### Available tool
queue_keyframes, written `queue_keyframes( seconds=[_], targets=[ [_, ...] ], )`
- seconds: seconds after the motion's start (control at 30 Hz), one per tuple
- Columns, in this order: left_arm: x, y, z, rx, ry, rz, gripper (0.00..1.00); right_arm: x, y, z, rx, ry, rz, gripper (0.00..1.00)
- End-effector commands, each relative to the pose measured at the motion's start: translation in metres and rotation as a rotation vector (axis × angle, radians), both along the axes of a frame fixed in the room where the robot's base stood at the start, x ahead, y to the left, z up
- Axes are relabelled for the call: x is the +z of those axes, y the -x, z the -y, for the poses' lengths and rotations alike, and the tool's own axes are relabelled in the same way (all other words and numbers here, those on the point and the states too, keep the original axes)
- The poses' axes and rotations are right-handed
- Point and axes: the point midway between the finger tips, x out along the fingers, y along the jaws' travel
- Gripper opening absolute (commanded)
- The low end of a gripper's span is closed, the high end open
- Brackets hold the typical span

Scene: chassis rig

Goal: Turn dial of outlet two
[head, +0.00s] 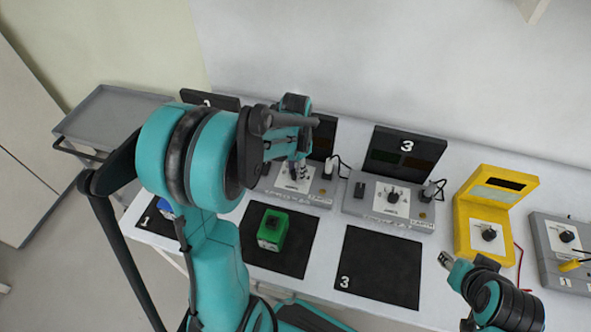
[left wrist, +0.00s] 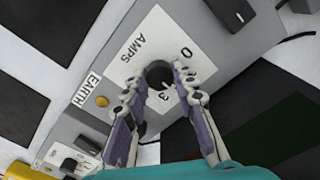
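Outlet two (head: 318,196) is the grey box in the middle of the bench, partly hidden behind my left arm in the head view. In the left wrist view its dark round dial (left wrist: 159,74) sits on a white plate (left wrist: 150,45) marked AMPS, 0 and 3. My left gripper (head: 299,172) points down over this plate. In the left wrist view its fingers (left wrist: 156,76) stand apart on either side of the dial, with small gaps; contact is unclear. My right gripper (head: 447,260) is low at the right, away from the outlets; its opening is too small to judge.
Outlet three (head: 389,206) stands just right of outlet two, with a plug in it. A green block (head: 272,229) rests on the black mat in front. A yellow meter (head: 488,222) and another grey box (head: 566,250) stand farther right. A black mat (head: 378,268) marked 3 is empty.

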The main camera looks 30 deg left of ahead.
Motion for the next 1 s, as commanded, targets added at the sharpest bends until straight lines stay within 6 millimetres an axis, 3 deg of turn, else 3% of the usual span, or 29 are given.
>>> queue_keyframes(
  seconds=[0.37,1.0],
  targets=[
    [0.0001,0.0003,-0.0001,0.066,0.0,0.0,0.0,0.0005,0.0,0.0,0.0,0.0,0.0,0.4],
    [0.0001,0.0004,-0.0001,0.531,0.0,-0.001,0.0,0.0034,0.0,0.0,0.0,0.0,0.0,0.4]
  ],
)
